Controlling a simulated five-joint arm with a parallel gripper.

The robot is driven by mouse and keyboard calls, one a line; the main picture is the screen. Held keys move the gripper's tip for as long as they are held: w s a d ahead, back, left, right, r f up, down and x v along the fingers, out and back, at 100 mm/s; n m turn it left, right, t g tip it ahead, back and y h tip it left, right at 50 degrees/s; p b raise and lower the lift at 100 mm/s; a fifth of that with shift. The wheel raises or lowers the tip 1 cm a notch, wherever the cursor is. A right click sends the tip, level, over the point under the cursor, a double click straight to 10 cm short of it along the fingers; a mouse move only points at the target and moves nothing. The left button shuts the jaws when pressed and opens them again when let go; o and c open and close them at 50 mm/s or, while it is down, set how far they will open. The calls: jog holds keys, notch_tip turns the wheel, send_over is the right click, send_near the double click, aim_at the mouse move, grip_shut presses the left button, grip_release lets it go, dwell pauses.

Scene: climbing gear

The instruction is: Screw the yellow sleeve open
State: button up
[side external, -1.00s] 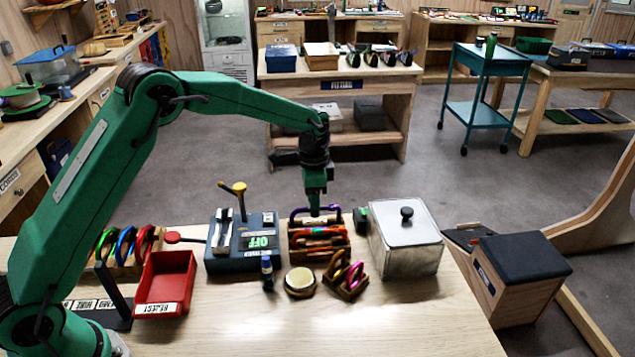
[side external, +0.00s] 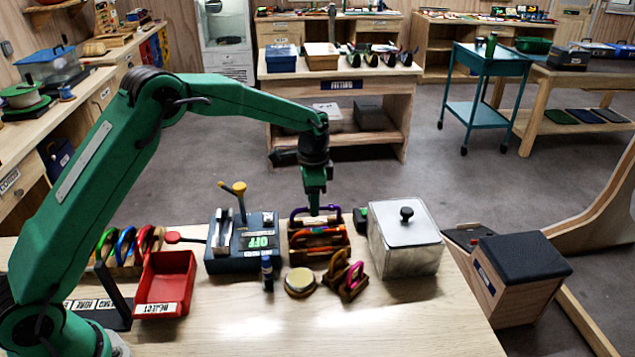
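My gripper (side external: 314,208) points straight down over the wooden rack (side external: 320,258). Its fingertips are at or just above a purple carabiner (side external: 298,212) at the rack's back; I cannot tell if they touch it. The fingers are too small to show a gap or anything held. Orange and reddish carabiners (side external: 320,233) lie in the rack in front of the purple one. A small stand (side external: 347,293) just in front holds a gold carabiner (side external: 336,264) and a magenta one (side external: 356,276). I cannot make out a yellow sleeve on any carabiner.
Left of the rack is a blue device (side external: 243,262) reading OFF, with a yellow-knobbed lever (side external: 238,188). A lidded metal box (side external: 405,240) stands close right. A small bottle (side external: 267,272), a round pad (side external: 300,281) and a red REJECT bin (side external: 165,283) are nearby. The front right bench is clear.

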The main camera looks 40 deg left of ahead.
jog(key=shift+f, duration=1.2)
jog(key=shift+s+d, duration=0.5)
jog(key=shift+d, duration=0.05)
jog(key=shift+r, duration=0.15)
dwell(0.4)
jog(key=shift+w+r, duration=0.1)
jog(key=shift+r, duration=1.2)
jog(key=shift+w+a, duration=0.5)
jog(key=shift+f, duration=1.45)
jog(key=shift+s+d, duration=0.1)
dwell(0.5)
jog(key=shift+s+d, duration=0.45)
